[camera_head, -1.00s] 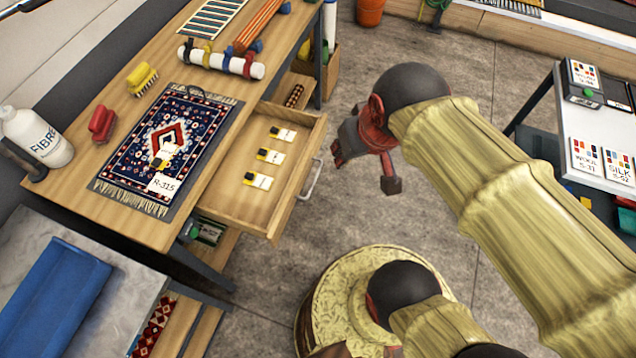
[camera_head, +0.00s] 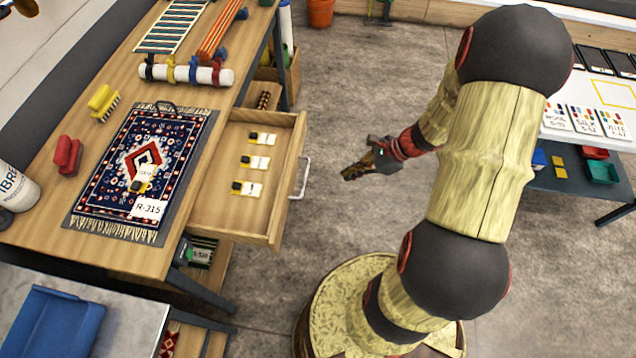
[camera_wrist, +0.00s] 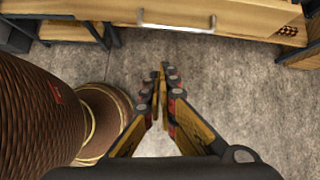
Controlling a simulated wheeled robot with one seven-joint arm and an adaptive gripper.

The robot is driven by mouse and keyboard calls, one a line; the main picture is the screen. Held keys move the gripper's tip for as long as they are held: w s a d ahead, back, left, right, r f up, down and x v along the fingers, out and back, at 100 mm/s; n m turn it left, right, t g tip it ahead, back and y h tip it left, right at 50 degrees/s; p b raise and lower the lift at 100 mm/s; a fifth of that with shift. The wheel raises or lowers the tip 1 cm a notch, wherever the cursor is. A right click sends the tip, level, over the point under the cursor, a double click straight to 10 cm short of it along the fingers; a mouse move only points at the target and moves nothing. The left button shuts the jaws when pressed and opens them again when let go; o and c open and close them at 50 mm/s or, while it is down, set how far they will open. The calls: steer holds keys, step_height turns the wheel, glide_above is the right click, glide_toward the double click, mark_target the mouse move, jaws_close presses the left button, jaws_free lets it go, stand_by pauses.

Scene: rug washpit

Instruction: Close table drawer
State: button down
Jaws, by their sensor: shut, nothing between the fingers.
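The wooden table (camera_head: 120,251) stands at the left of the head view. Its drawer (camera_head: 212,205) is pulled out toward the right, with several small tagged pieces inside. The drawer's metal handle (camera_head: 301,178) is on its front face; the handle also shows at the top of the wrist view (camera_wrist: 177,22). My gripper (camera_head: 347,176) is to the right of the handle, apart from it, pointing toward the drawer front. In the wrist view my gripper (camera_wrist: 160,72) has its fingertips together with nothing between them.
A patterned rug (camera_head: 140,165) with a label lies on the tabletop. A red brush (camera_head: 67,155), a yellow brush (camera_head: 104,102) and a white roll (camera_head: 190,75) are also there. Bare floor lies between the drawer and my gripper. A table with colour cards (camera_head: 574,119) stands at the right.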

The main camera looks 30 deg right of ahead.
steer(key=w+a+f+m+b, duration=0.1)
steer(key=w+a+f+b, duration=0.4)
steer(key=w+a+f, duration=0.2)
steer(key=shift+a+f+m+t, duration=0.3)
steer(key=shift+a+f, duration=0.1)
steer(key=shift+f, duration=0.1)
stand_by(0.4)
glide_toward(239, 176)
steer(key=w+a+f, duration=0.2)
steer(key=a, duration=0.1)
steer(key=w+a+f, duration=0.1)
steer(key=a, duration=0.1)
steer(key=shift+w+a, duration=0.25)
steer(key=shift+w, duration=0.05)
steer(key=shift+d, duration=0.15)
